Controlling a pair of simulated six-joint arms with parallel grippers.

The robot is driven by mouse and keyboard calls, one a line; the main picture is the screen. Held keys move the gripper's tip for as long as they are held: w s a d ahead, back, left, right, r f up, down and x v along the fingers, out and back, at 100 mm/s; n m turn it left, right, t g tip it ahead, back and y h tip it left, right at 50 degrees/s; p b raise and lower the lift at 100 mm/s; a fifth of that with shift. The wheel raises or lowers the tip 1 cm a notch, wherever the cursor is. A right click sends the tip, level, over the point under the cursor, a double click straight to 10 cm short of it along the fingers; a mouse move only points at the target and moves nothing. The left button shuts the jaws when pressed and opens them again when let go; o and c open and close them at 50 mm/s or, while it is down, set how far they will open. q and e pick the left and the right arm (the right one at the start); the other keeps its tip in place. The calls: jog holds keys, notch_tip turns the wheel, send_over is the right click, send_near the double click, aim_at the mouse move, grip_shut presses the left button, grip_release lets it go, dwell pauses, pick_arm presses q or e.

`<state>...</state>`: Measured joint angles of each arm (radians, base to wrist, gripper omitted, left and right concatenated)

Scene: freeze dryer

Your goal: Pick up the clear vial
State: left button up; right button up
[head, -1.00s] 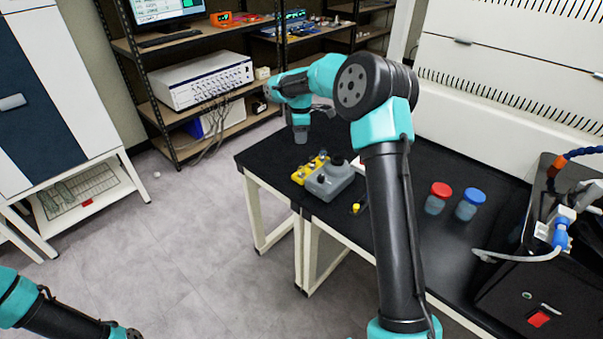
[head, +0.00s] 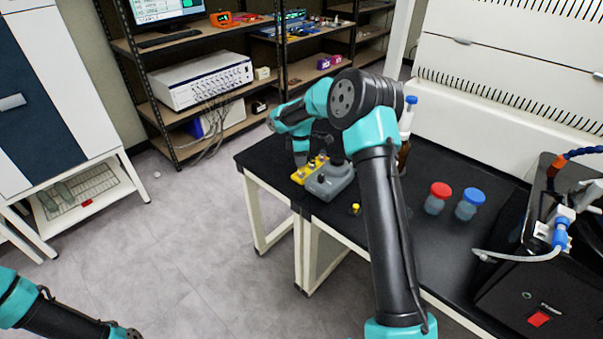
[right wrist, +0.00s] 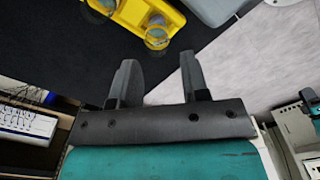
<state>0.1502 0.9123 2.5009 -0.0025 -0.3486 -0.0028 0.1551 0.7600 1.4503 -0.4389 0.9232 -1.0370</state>
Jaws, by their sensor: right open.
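A yellow rack (head: 304,174) stands near the table's left edge, and it also shows at the top of the right wrist view (right wrist: 176,18). In the right wrist view a clear vial (right wrist: 157,36) sits in the rack's near end, and a second round clear vial (right wrist: 103,6) is partly cut off at the top edge. My right gripper (right wrist: 156,62) is open and empty. Its fingers point toward the rack, just short of the nearer vial in the picture. In the head view the fingertips are largely hidden by the wrist. My left forearm shows at lower left; its gripper is out of view.
A grey block (head: 331,183) stands right beside the rack. A small yellow-topped item (head: 355,209), a red-capped jar (head: 438,198), a blue-capped jar (head: 469,204) and a blue-capped brown bottle (head: 407,120) are also on the black table (head: 440,245). Dark equipment fills the right end.

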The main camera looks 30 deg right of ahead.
aim_at(301, 172)
jog(key=shift+d+f, duration=0.15)
jog(key=shift+f, duration=1.15)
jog(key=shift+d+f, duration=0.15)
jog(key=shift+f, duration=1.15)
grip_shut()
